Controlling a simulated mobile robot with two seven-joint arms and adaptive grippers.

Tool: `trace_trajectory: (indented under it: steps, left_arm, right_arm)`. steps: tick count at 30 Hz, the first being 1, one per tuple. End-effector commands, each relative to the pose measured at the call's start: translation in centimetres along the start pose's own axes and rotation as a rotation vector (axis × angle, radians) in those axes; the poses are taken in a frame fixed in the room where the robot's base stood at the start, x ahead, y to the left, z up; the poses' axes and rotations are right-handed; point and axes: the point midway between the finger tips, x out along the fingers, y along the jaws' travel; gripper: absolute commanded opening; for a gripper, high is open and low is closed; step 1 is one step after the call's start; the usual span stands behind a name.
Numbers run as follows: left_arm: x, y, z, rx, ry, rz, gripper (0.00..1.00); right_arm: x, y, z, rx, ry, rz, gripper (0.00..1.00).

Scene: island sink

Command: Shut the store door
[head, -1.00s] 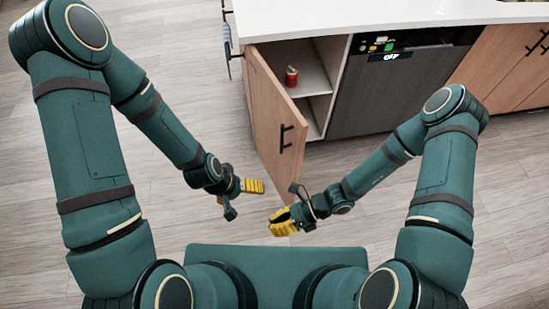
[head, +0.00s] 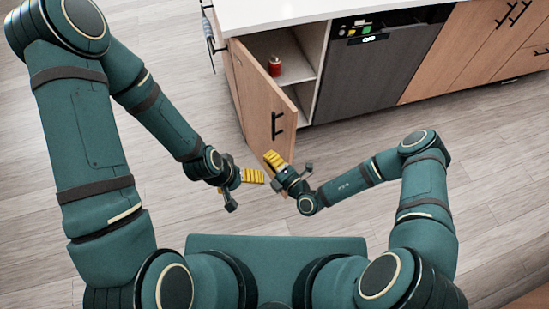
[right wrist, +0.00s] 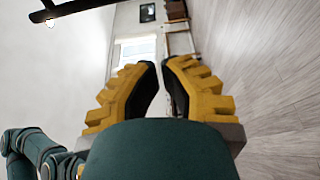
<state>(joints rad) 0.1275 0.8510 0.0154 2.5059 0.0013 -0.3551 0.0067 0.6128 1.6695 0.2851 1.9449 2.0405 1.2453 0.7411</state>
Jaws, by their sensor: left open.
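The store door (head: 254,98) is a light wood cabinet door with a black bar handle (head: 277,125). It stands open in the head view, swung out from the cabinet at the left end of the island. My left gripper (head: 255,176) is open and empty, below the door's lower edge in the picture. My right gripper (head: 270,158) overlaps the door's lower corner, below the handle; I cannot tell whether it touches. In the right wrist view, its yellow fingertips (right wrist: 160,64) are close together with a narrow gap and nothing between them. The door is not recognisable in that view.
A red can (head: 274,67) stands on a shelf inside the open cabinet. A dark dishwasher (head: 366,78) is to the right, under the white countertop (head: 290,12). A dark rail (head: 209,32) is on the island's left end. The wood floor around is clear.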

Motion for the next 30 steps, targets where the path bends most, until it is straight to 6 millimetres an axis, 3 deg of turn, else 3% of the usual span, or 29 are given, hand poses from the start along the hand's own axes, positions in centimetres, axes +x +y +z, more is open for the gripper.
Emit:
trace_trajectory:
  steps: [10,18,30]
  left_arm:
    - [0.9,-0.3,0.4,0.003,-0.009,0.001,0.93]
    - [1.2,-0.4,0.6,0.004,-0.012,0.001,0.93]
    - [1.2,-0.5,0.6,0.004,-0.013,0.001,0.93]
  right_arm:
    - [6.9,-0.1,-0.1,-0.003,0.004,0.001,0.0]
    - [5.8,0.0,3.1,-0.004,0.003,0.0,0.0]
    - [5.5,0.1,3.7,-0.002,0.004,0.001,0.0]
